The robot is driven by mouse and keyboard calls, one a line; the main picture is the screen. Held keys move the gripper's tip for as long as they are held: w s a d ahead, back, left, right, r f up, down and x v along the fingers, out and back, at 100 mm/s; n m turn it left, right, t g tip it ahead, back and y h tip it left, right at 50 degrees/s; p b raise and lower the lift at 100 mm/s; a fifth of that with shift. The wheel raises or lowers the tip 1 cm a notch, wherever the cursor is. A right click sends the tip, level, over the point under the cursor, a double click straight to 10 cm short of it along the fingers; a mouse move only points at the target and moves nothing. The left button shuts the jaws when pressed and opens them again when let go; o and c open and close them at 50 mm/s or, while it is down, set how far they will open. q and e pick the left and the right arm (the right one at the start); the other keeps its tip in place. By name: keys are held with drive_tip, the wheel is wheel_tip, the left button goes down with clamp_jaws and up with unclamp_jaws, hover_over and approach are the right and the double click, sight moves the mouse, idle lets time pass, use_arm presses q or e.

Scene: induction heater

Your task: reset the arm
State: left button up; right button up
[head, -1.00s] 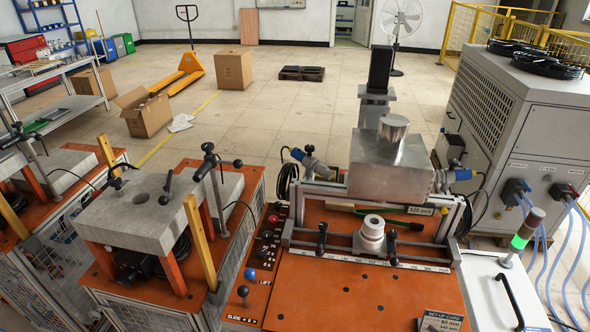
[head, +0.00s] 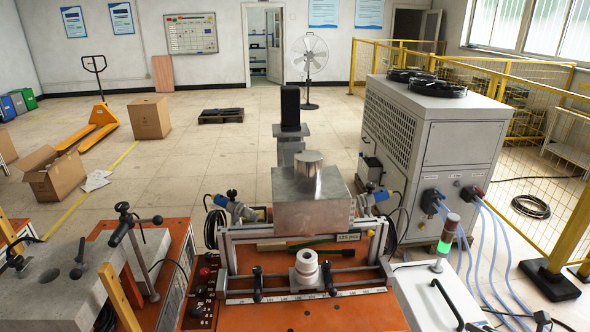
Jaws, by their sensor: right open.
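A small dark part of my right gripper (head: 541,318) shows at the bottom right edge of the head view. It is over or beside the white cabinet top, apart from the heater, and holds nothing that I can see. Most of it and of the arm is cut off by the frame. My left gripper is not in view. The induction heater (head: 312,199) is a metal block with a cylinder on top, at the back of an orange bench. A pale ring-shaped part (head: 306,263) sits at the rail in front of it.
The orange bench top (head: 300,315) is clear in front of the rail. A white cabinet with a black handle (head: 447,303) and a green-lit signal lamp (head: 447,235) stand to the right. A grey chiller (head: 430,140) with blue hoses is behind. A grey slab fixture (head: 60,265) is left.

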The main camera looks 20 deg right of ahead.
drive_tip(key=s+d+f+m+g+h, duration=0.2)
drive_tip(key=s+d+f+m+h, duration=0.15)
drive_tip(key=s+d+m, duration=0.4)
drive_tip(key=s+d+f+m+g+h, duration=0.2)
drive_tip(key=s+d+m+h, duration=0.2)
drive_tip(key=d+m, duration=0.7)
drive_tip(key=s+d+f+m+g+h, duration=0.25)
drive_tip(key=s+d+m+g, duration=0.5)
drive_tip(key=s, duration=0.65)
drive_tip(key=s+a+f+m+y, duration=0.2)
drive_tip(key=a+f+y, duration=0.1)
drive_tip(key=a+f, duration=0.9)
drive_tip(key=s+a+f+m+y, duration=0.2)
drive_tip(key=a+f, duration=0.8)
drive_tip(key=a, duration=0.4)
drive_tip(key=a+f+m+y, duration=0.15)
drive_tip(key=a+f, duration=0.25)
drive_tip(key=a, duration=1.1)
drive_tip(key=a+f+y, duration=0.3)
drive_tip(key=a+f, duration=0.2)
drive_tip(key=a, duration=1)
wheel_tip(320, 180, down, 9)
drive_tip(key=d+b, duration=0.1)
drive_tip(key=b, duration=0.9)
drive_tip(key=shift+s+t, duration=0.2)
drive_tip(key=shift+t, duration=0.15)
